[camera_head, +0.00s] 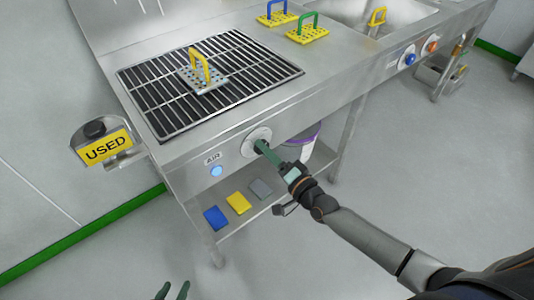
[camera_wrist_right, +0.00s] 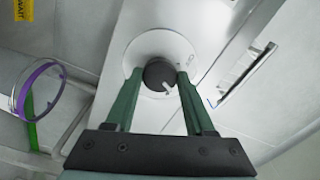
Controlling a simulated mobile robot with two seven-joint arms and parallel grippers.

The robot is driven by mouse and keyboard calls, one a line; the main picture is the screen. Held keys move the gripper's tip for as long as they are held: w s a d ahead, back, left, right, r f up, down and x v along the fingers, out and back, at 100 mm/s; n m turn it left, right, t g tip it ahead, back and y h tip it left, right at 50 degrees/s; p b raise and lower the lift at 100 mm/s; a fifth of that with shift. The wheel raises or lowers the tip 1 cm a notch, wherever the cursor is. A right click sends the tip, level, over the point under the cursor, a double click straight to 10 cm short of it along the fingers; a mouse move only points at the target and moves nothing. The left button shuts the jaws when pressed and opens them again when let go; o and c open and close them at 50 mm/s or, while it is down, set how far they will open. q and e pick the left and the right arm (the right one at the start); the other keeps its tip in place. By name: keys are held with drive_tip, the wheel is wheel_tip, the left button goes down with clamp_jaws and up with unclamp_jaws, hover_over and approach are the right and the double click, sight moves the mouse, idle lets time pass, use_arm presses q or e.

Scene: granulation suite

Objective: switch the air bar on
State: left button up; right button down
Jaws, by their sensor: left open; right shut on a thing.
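The AIR label (camera_head: 213,158) is on the bench's steel front, above a round blue light (camera_head: 216,171) that looks lit. To its right is a pale round plate (camera_head: 249,143) with a dark knob. In the right wrist view the black knob (camera_wrist_right: 159,74) sits in the middle of the plate (camera_wrist_right: 143,47), its white mark toward the lower right. My right gripper (camera_head: 262,148) is shut on the knob, one green finger on each side in the right wrist view (camera_wrist_right: 160,82). My left gripper (camera_head: 172,291) is open and empty at the bottom edge, away from the bench.
A slatted black grate (camera_head: 160,108) in the bench top bears a perforated plate with a yellow handle (camera_head: 201,66). A USED holder (camera_head: 106,148) juts out at the left corner. Blue, yellow and grey pads (camera_head: 238,203) lie on the lower shelf, near a purple-rimmed bin (camera_head: 304,138).

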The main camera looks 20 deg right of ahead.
drive_tip(key=shift+m+b, duration=0.65)
drive_tip(key=shift+m, duration=1.55)
drive_tip(key=c, duration=0.6)
unclamp_jaws()
drive_tip(key=o, duration=0.3)
drive_tip(key=shift+o, duration=0.2)
drive_tip(key=shift+s, duration=0.1)
drive_tip(key=v, duration=1.2)
drive_tip(key=shift+s, duration=0.15)
drive_tip(key=shift+d, duration=0.1)
